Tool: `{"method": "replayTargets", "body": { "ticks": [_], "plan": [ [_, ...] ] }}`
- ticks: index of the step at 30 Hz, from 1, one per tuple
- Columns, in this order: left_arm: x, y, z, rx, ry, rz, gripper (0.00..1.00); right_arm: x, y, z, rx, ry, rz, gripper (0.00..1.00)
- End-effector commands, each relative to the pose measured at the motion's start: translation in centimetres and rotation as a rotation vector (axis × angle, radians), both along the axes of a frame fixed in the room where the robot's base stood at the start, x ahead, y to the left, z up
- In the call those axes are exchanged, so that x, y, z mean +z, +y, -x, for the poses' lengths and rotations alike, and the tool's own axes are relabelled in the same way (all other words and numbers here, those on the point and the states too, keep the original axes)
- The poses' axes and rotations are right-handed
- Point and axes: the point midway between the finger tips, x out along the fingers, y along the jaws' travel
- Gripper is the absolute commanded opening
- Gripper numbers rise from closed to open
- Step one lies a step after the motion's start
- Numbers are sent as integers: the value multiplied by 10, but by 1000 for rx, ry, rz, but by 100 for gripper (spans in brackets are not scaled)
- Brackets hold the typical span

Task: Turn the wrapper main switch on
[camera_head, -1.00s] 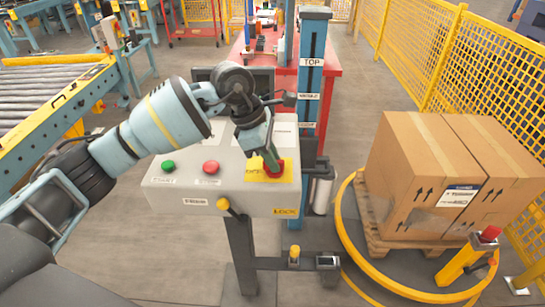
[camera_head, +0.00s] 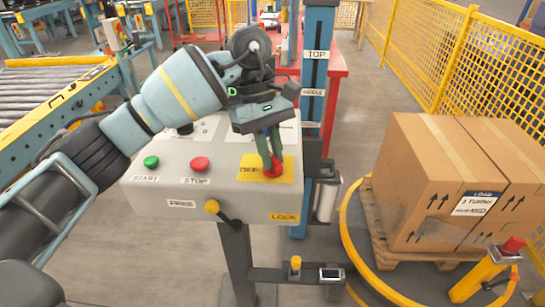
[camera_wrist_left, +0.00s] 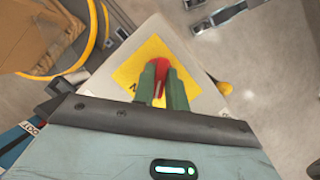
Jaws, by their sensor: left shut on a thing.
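The wrapper main switch is a red rotary knob (camera_head: 273,169) on a yellow plate (camera_head: 284,178) at the right of the grey control box (camera_head: 215,205). My left gripper (camera_head: 270,156) comes down from above with its green fingers shut on the red knob. In the left wrist view the fingers (camera_wrist_left: 162,86) hold the red knob (camera_wrist_left: 158,68) between them over the yellow plate (camera_wrist_left: 135,65). The fingers cover part of the knob and of the plate's lettering. My right gripper is not in view.
The box also has a green START button (camera_head: 151,162), a red STOP button (camera_head: 200,164) and a yellow-tipped lever (camera_head: 212,207) on its front. A blue post (camera_head: 315,75) stands close behind. Cartons (camera_head: 440,185) stand on a pallet at right.

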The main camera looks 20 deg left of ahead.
Motion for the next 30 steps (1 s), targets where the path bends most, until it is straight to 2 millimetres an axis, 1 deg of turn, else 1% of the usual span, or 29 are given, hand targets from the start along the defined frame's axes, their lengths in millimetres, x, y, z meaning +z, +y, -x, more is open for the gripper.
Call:
{"method": "replayTargets", "body": {
  "ticks": [1, 5, 15, 21, 30],
  "plan": [
    [-3, -1, -1, -46, 1, 0, 0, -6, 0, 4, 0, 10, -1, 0],
    [-2, -1, -2, -167, 1, -1, 0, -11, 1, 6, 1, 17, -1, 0],
    [2, -2, -2, -449, -2, -2, 0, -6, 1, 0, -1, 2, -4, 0],
    [2, -3, -2, -560, -3, -3, 0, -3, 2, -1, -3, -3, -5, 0],
    [1, -3, -2, -639, -2, -1, 0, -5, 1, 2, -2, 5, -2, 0]
  ]
}}
